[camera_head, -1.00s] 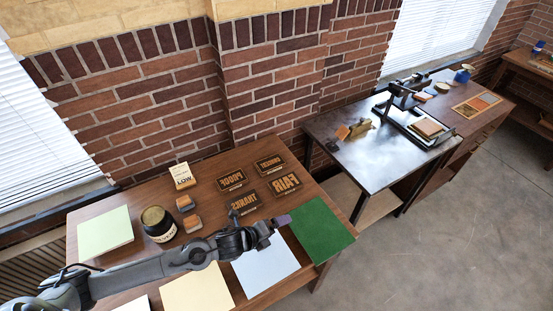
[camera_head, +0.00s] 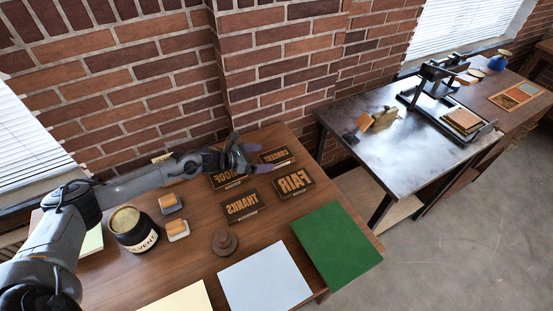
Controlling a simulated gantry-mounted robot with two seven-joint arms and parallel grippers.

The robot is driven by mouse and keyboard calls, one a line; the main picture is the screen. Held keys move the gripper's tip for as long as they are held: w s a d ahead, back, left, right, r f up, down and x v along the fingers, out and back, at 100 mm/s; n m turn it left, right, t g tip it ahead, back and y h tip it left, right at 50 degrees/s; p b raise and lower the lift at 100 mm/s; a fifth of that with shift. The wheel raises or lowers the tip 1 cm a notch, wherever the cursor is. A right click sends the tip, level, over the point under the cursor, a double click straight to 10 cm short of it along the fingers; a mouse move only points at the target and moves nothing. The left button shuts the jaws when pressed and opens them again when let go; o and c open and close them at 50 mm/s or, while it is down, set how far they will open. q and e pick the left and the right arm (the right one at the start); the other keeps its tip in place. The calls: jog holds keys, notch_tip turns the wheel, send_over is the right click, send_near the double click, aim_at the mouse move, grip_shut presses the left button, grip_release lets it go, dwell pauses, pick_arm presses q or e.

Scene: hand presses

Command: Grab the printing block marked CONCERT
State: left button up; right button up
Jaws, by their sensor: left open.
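The CONCERT printing block (camera_head: 279,156), a dark block with raised mirrored orange letters, lies at the back of the near wooden table. My left gripper (camera_head: 250,158) is open beside its left end, with purple fingertips. I cannot tell whether it touches the block. The gripper and arm partly cover the PROOF block (camera_head: 225,180). The FAIR block (camera_head: 293,184) and the THANKS block (camera_head: 240,206) lie in front. My right gripper is not in view.
A round brown knob-like object (camera_head: 224,242) sits mid-table. Blue (camera_head: 264,276) and green (camera_head: 335,246) sheets lie in front. A metal table (camera_head: 372,155) with a press stands right. A brick wall is behind.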

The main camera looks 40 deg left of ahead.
aim_at(277, 155)
pick_arm(q)
jog(key=shift+b+x, duration=0.35)
jog(key=shift+x, duration=3.05)
jog(key=shift+a+f, duration=0.1)
jog(key=shift+a, duration=0.05)
jog(key=c, duration=0.9)
jog(key=shift+c, duration=0.6)
